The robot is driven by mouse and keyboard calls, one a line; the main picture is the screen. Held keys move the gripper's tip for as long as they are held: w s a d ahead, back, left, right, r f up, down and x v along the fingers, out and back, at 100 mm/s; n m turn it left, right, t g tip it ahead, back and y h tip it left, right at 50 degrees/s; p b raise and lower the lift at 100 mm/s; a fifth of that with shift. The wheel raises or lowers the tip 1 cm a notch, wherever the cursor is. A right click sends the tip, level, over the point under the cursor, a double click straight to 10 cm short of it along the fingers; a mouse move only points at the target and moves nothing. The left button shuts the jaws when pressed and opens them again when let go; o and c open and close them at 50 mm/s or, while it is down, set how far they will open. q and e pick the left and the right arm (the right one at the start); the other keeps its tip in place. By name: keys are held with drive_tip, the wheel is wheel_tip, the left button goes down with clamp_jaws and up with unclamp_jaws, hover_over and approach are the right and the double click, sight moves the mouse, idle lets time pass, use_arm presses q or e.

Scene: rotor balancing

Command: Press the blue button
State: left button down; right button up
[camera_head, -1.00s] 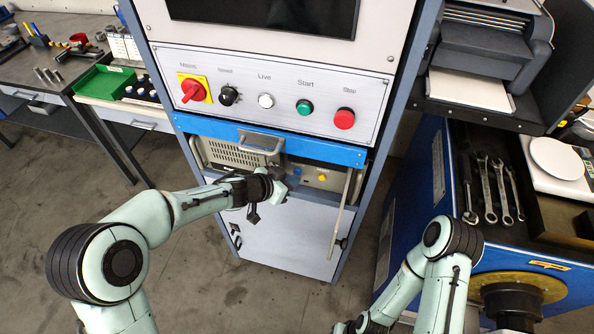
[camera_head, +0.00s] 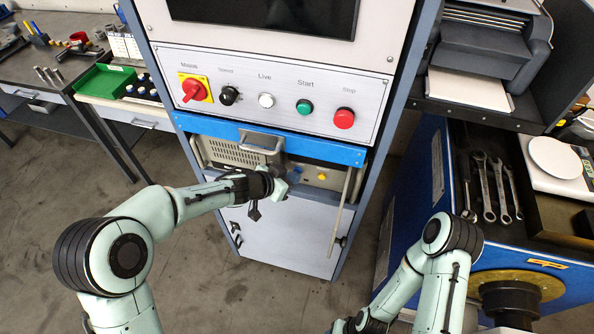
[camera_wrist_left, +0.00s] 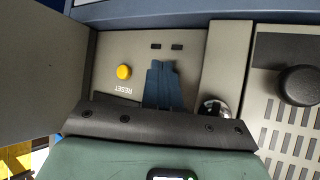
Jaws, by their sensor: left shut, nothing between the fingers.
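My left gripper (camera_head: 293,174) is shut and empty in front of the recessed panel (camera_head: 312,184) under the blue crossbar. In the left wrist view its dark blue fingers (camera_wrist_left: 162,84) lie together, pointing at the panel. They cover part of the panel between a yellow RESET button and a round metal part. I cannot make out a blue button apart from the fingers; it may be hidden behind them. Whether the fingertips touch the panel I cannot tell.
The yellow button (camera_head: 321,177) is just right of my left gripper; it also shows in the wrist view (camera_wrist_left: 124,72). Above are the red switch (camera_head: 193,91), green button (camera_head: 304,107) and red button (camera_head: 344,118).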

use_arm(q)
drive_tip(key=shift+w+r, duration=0.15)
drive_tip(key=shift+w, duration=0.05)
idle(0.5)
drive_tip(key=shift+d, duration=0.1)
drive_tip(key=shift+s+f, duration=0.2)
drive_tip(key=shift+s, duration=0.5)
drive_tip(key=shift+a, duration=0.2)
drive_tip(key=s, duration=0.1)
drive_tip(key=s+a+b, duration=0.1)
drive_tip(key=s, duration=0.1)
drive_tip(key=s+b, duration=0.1)
drive_tip(key=shift+s+a, duration=0.25)
drive_tip(key=shift+s, duration=0.15)
drive_tip(key=shift+f, duration=0.15)
idle(0.4)
